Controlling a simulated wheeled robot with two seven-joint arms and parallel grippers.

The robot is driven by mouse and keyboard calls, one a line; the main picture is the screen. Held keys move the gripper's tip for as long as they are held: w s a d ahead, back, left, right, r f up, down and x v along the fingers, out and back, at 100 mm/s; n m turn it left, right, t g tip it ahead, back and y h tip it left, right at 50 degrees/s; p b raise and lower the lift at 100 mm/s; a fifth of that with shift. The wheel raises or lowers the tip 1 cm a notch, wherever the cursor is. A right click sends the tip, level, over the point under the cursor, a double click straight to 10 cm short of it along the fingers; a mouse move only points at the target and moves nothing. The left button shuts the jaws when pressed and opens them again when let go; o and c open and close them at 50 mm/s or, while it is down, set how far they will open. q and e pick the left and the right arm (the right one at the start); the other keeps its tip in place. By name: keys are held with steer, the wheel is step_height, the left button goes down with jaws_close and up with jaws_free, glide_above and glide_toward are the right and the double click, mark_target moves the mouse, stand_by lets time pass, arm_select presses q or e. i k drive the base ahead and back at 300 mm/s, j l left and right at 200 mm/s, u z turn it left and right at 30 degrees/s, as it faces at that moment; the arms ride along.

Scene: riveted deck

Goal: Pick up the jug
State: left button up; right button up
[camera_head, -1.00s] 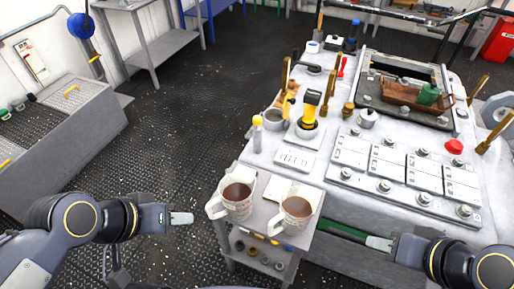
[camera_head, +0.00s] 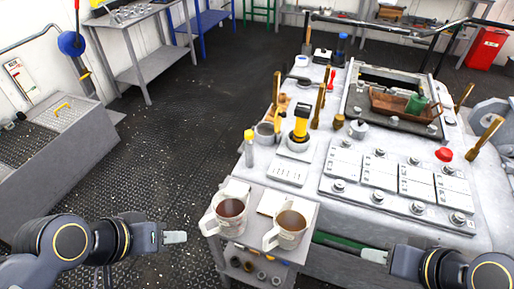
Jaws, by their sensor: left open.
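Two pale patterned jugs with brown contents stand upright, side by side, on the top of a small grey shelf stand (camera_head: 310,212). The left jug (camera_head: 229,226) has its handle toward the left; the right jug (camera_head: 289,236) has its handle toward the lower left. My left gripper (camera_head: 176,237) is open and empty, to the left of the left jug and apart from it. My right gripper (camera_head: 374,256) is to the right of the stand, apart from the right jug; its jaws are too small to judge.
A large grey console (camera_head: 400,155) with panels, levers and a yellow-topped device (camera_head: 300,125) stands behind and right of the stand. A grey workbench (camera_head: 140,50) is at the back left. The dark riveted floor (camera_head: 150,150) between is clear.

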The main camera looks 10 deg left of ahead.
mark_target(230, 206)
steer(key=k, duration=0.6)
steer(key=l+u, duration=0.1)
steer(key=u, duration=1.8)
steer(key=k+l, duration=0.1)
steer(key=l, duration=0.4)
steer(key=l+u, duration=0.1)
steer(key=l, duration=0.4)
steer(key=k+l, duration=0.15)
steer(key=l, duration=0.35)
steer(key=k+l+u, duration=0.15)
steer(key=l, duration=0.35)
steer(key=i, duration=0.05)
